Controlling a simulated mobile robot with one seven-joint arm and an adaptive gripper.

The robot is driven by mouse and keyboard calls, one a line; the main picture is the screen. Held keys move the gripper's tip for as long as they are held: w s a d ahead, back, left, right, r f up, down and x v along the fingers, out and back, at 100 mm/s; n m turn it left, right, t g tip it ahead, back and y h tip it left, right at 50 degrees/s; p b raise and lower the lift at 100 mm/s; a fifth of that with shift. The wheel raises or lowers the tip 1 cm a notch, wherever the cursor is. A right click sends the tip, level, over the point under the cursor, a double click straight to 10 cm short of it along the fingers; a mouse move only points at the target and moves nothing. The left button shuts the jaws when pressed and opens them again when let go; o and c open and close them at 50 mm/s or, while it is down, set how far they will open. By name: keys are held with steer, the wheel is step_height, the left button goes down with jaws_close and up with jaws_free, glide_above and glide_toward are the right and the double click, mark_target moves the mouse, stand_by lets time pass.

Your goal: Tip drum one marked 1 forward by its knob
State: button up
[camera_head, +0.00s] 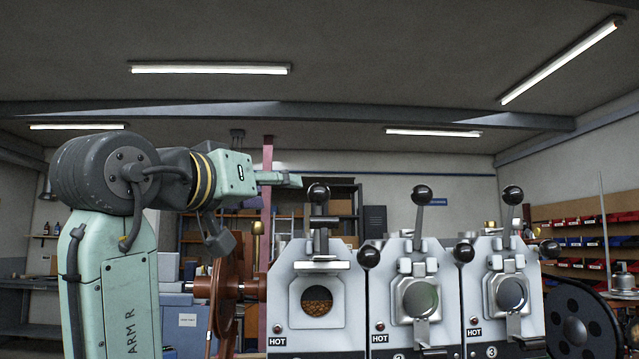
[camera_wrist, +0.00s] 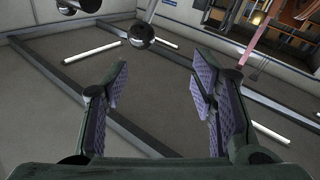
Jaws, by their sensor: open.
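Drum one (camera_head: 284,310) is the leftmost of three white roaster units in the head view. Its round window shows brown beans, and its number is not visible. A black ball knob (camera_head: 318,193) tops its upright lever. Another black ball (camera_head: 369,256) sits at its upper right side; I cannot tell which one tips the drum. My gripper (camera_head: 264,211) is open and empty, to the left of the top knob and apart from it. In the wrist view, a black ball (camera_wrist: 141,35) is beyond my spread fingers, up and left; I cannot tell whose it is.
Unit 2 (camera_head: 398,330) and unit 3 (camera_head: 490,325) stand close on the right with similar black-ball levers. A red-brown wheel (camera_head: 228,300) stands left of drum one, below my gripper. A black wheel (camera_head: 583,320) is at far right. Space above the levers is clear.

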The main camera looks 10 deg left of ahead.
mark_target(313, 194)
steer(key=shift+m+g+h, duration=0.3)
steer(key=shift+g, duration=0.4)
steer(key=p+x, duration=0.1)
steer(key=x, duration=0.2)
steer(key=d+p+x, duration=0.1)
steer(key=x, duration=0.3)
steer(key=d+p+x, duration=0.1)
steer(key=p+x, duration=0.1)
steer(key=x, duration=0.2)
steer(key=shift+s+d, duration=0.15)
steer(key=shift+s, duration=0.15)
steer(key=shift+c, duration=0.2)
jaws_close()
